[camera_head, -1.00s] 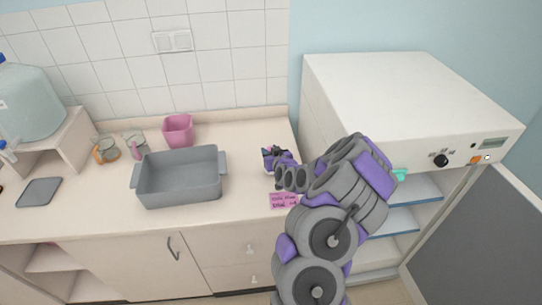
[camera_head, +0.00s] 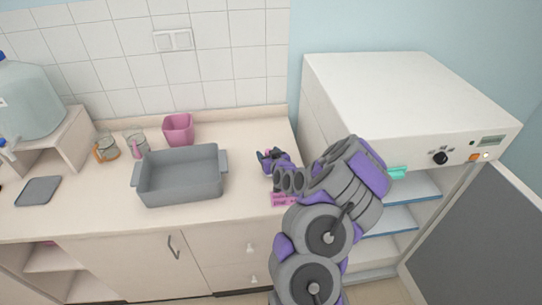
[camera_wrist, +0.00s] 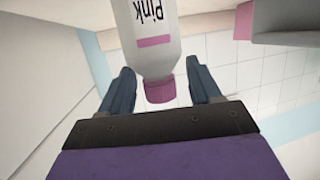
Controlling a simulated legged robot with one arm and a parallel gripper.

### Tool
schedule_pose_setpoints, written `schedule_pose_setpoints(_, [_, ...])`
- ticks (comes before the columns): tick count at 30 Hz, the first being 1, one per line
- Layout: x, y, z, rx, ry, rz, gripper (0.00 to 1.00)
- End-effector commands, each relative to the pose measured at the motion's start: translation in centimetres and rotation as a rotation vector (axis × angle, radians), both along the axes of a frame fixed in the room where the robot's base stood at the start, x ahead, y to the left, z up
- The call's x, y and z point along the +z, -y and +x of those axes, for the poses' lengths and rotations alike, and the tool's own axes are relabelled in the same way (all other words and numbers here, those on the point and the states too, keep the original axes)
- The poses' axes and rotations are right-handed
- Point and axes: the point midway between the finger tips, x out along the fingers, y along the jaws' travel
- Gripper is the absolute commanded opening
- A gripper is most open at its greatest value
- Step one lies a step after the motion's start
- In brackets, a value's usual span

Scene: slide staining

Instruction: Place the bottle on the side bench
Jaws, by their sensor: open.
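The bottle (camera_wrist: 152,50) is white with the word "Pink", a pink stripe and a pink cap (camera_wrist: 160,92). It appears upside down in the wrist view, with its cap between my two fingers and a gap on each side. My gripper (camera_wrist: 160,70) is open around the cap end. In the head view my gripper (camera_head: 268,157) is over the right end of the bench (camera_head: 240,185) and hides most or all of the bottle. Whether the bottle's base touches the bench is hidden.
A grey basin (camera_head: 182,190) and a pink bin (camera_head: 178,130) stand left of my gripper. A pink label card (camera_head: 283,200) lies by the bench's front edge, partly behind my arm. A white oven-like cabinet (camera_head: 400,100) stands close on the right.

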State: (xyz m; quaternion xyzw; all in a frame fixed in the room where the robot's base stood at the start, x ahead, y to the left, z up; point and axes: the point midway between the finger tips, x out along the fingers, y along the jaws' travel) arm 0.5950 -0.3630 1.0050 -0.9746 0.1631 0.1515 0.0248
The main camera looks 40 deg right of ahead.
Motion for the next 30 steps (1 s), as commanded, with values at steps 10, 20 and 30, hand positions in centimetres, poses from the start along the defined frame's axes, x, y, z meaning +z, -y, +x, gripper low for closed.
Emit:
schedule_pose_setpoints(10, [1.1, -0.4, -2.7, -0.003, 0.002, 0.007, 0.63])
schedule_pose_setpoints(20, [2.5, -2.1, -6.7, -0.001, 0.002, 0.001, 0.63])
schedule_pose_setpoints(30, [3.5, -3.1, -10.0, -0.002, 0.001, 0.002, 0.63])
